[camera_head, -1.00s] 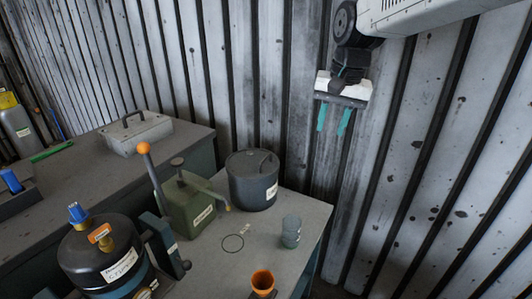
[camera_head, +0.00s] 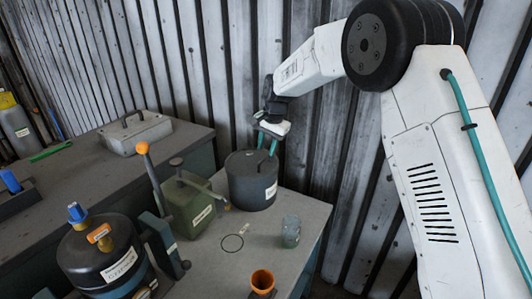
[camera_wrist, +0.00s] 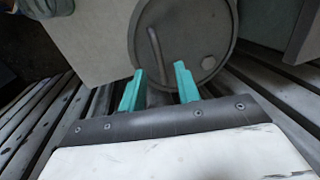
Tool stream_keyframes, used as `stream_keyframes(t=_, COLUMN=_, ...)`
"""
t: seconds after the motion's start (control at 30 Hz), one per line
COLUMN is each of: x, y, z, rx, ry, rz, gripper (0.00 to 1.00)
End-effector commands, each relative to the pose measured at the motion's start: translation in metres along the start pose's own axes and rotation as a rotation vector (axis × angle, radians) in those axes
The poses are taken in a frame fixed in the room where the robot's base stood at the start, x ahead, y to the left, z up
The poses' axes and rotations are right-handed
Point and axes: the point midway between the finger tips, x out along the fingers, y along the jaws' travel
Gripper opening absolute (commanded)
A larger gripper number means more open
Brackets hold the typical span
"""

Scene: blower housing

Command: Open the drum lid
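The dark grey drum (camera_head: 252,190) stands on the workbench against the corrugated wall. Its round lid (camera_head: 243,162) is on top and looks closed. In the wrist view the lid (camera_wrist: 205,30) shows a bar handle (camera_wrist: 157,50) and a small hexagonal cap. My gripper (camera_head: 268,142) is just above the back right part of the lid, with its teal fingers pointing down. In the wrist view my gripper (camera_wrist: 160,88) has its two fingers apart and nothing between them. The fingertips are near the handle's end; I cannot tell whether they touch the lid.
A glass jar (camera_head: 291,232) and an orange cup (camera_head: 262,281) stand in front. A labelled dark vessel (camera_head: 95,255) is at lower left. The corrugated wall is close behind the drum.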

Motion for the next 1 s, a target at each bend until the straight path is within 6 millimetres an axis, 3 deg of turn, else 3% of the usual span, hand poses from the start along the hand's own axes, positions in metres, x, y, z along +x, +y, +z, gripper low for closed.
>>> stream_keyframes(t=0.2, x=0.026, y=0.0, z=0.0, rx=0.0, ry=-0.001, rz=0.001, gripper=0.33)
stream_keyframes(t=0.53, x=0.03, y=0.0, z=0.0, rx=-0.001, ry=0.001, rz=0.0, gripper=0.33)
stream_keyframes(t=0.67, x=0.03, y=0.0, z=0.0, rx=-0.001, ry=0.001, rz=0.0, gripper=0.0)
stream_keyframes(t=1.0, x=0.026, y=-0.002, z=0.0, rx=-0.001, ry=0.001, rz=-0.001, gripper=0.0)
